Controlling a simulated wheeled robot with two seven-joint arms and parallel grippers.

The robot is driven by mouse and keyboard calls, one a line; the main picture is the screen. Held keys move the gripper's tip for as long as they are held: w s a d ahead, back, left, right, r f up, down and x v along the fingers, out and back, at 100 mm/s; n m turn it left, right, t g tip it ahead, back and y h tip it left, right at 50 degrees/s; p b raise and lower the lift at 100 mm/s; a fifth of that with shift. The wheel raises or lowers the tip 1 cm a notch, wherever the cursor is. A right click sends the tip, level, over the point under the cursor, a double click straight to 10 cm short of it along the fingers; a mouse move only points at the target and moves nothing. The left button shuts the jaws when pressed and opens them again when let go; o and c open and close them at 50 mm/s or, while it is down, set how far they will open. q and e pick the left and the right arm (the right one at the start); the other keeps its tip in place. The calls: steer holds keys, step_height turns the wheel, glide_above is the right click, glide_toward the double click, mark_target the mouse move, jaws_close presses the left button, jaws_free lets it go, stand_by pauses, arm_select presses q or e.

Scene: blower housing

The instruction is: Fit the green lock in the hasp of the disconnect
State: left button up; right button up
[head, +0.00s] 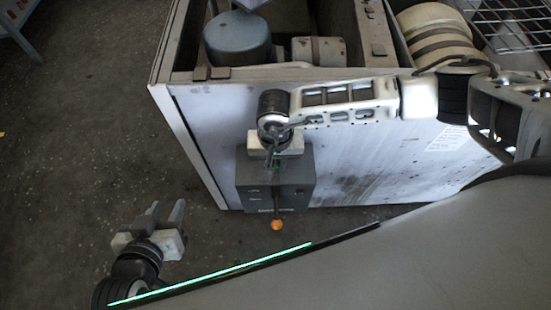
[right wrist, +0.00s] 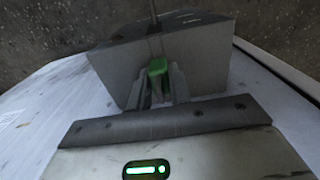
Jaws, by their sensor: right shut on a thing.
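The disconnect is a dark grey box (head: 298,180) on the side of the pale housing. A lever with an orange knob (head: 277,225) hangs at its front. My right gripper (head: 276,155) is over the top edge of the box, pointing down. In the right wrist view its fingers are shut on the green lock (right wrist: 158,67), which sits between the fingertips, close against the box (right wrist: 195,62). The hasp is not clearly visible, and I cannot tell whether the lock is in it. My left gripper (head: 166,213) is empty, with its fingers apart, left of the housing.
The housing (head: 215,120) is open at the top, with a blue-grey motor (head: 238,42) inside. A wire rack (head: 515,22) is at the upper right. A bench (head: 18,25) stands at the far left. The floor left of the housing is clear.

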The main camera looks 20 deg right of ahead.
arm_select(q)
steer(key=shift+s+f+b, duration=0.1)
steer(key=shift+f+b, duration=0.6)
steer(key=shift+f, duration=0.2)
arm_select(e)
steer(key=shift+f, duration=0.7)
steer(key=o, duration=0.9)
steer(key=shift+r, duration=0.8)
arm_select(q)
steer(key=r, duration=0.3)
steer(key=shift+d, duration=0.25)
arm_select(e)
step_height(320, 180, up, 14)
steer(key=shift+r, duration=0.2)
arm_select(q)
steer(key=shift+w+t, duration=0.2)
steer(key=shift+t, duration=0.1)
